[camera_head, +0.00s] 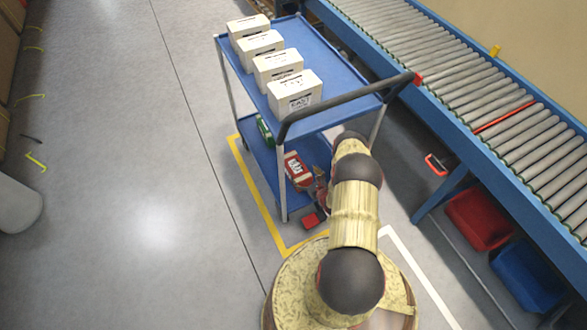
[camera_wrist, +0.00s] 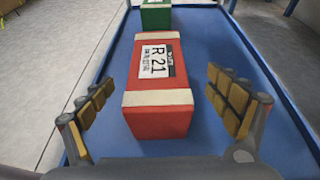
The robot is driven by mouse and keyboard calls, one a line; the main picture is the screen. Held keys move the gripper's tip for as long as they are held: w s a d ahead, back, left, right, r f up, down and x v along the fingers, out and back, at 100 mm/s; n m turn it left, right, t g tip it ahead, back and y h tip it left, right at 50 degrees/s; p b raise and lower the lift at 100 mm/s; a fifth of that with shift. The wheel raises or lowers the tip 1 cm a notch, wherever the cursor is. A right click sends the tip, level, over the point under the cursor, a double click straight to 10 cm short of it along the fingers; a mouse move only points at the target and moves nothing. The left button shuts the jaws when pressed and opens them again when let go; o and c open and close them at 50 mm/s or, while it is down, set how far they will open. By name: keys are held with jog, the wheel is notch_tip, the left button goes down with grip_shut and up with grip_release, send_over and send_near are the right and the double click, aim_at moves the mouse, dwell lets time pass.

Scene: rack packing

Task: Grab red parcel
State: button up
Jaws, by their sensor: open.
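The red parcel (camera_wrist: 160,118) lies on the blue lower shelf of a cart, with a white label and two pale bands. In the wrist view it is ahead of my gripper (camera_wrist: 163,110), with its near end between the two fingers. The fingers are open, with a gap on each side of the parcel. In the head view the red parcel (camera_head: 297,171) is on the lower shelf, and my arm reaches in beside the cart. My gripper (camera_head: 318,190) is partly hidden there by my own arm.
A green parcel (camera_wrist: 156,14) lies behind the red one on the lower shelf (camera_wrist: 215,50). Several white boxes (camera_head: 274,66) stand on the upper shelf above. The cart's dark handle (camera_head: 345,100) and posts are close to my arm. A roller conveyor (camera_head: 480,80) runs on the right.

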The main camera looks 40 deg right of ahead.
aim_at(298, 169)
jog(key=b+x, duration=0.1)
jog(key=x, duration=0.1)
jog(key=b+x, duration=0.1)
jog(key=x, duration=0.1)
jog(key=b+x, duration=0.1)
jog(key=x, duration=0.2)
jog(key=shift+a+f, duration=0.15)
jog(key=shift+a, duration=0.15)
jog(key=shift+c, duration=0.5)
jog(key=c, duration=1.5)
jog(key=shift+d, duration=0.1)
jog(key=shift+c, duration=0.5)
